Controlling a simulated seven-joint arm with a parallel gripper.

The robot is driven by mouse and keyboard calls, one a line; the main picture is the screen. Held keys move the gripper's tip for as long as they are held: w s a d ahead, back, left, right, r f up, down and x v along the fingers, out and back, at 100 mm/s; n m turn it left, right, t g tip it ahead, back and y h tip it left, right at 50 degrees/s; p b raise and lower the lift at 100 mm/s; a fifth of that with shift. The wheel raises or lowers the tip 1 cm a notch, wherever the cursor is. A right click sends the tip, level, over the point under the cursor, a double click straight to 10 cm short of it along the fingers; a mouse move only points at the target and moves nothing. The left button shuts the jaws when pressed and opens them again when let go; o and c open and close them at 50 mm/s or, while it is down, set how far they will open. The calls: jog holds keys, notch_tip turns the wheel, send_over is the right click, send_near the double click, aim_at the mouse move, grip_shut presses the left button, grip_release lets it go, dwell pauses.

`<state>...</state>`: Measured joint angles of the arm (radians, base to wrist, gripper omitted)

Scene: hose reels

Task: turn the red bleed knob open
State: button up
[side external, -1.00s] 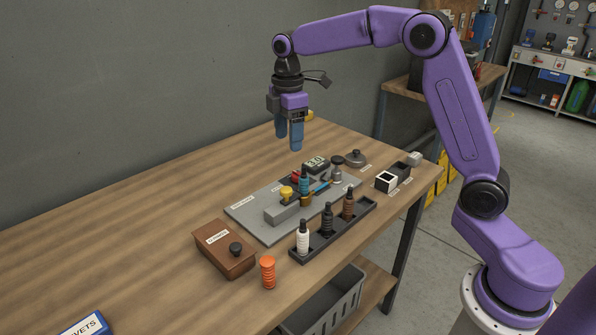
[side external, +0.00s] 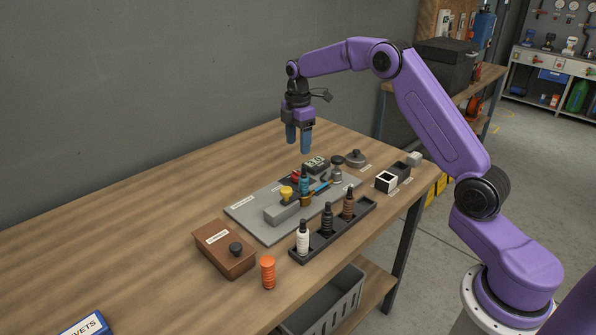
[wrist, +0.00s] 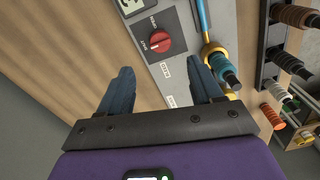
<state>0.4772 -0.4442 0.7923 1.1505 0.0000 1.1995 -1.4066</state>
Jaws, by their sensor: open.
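The red bleed knob (wrist: 155,42) sits on a dark square plate (wrist: 138,29) with small white lettering, on the grey panel (wrist: 181,62) in the wrist view. I cannot read the knob's pointer position surely.
A yellow knob (side external: 286,192), a display (side external: 316,162), a black rack (side external: 325,240) of bottles, a brown box (side external: 224,250) and an orange ribbed piece (side external: 268,272) are nearby.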

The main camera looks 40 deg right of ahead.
aim_at(298, 173)
notch_tip(298, 173, down, 10)
jog(key=shift+f, duration=0.25)
dwell(0.3)
jog(key=c, duration=1.1)
jog(key=shift+o, duration=0.2)
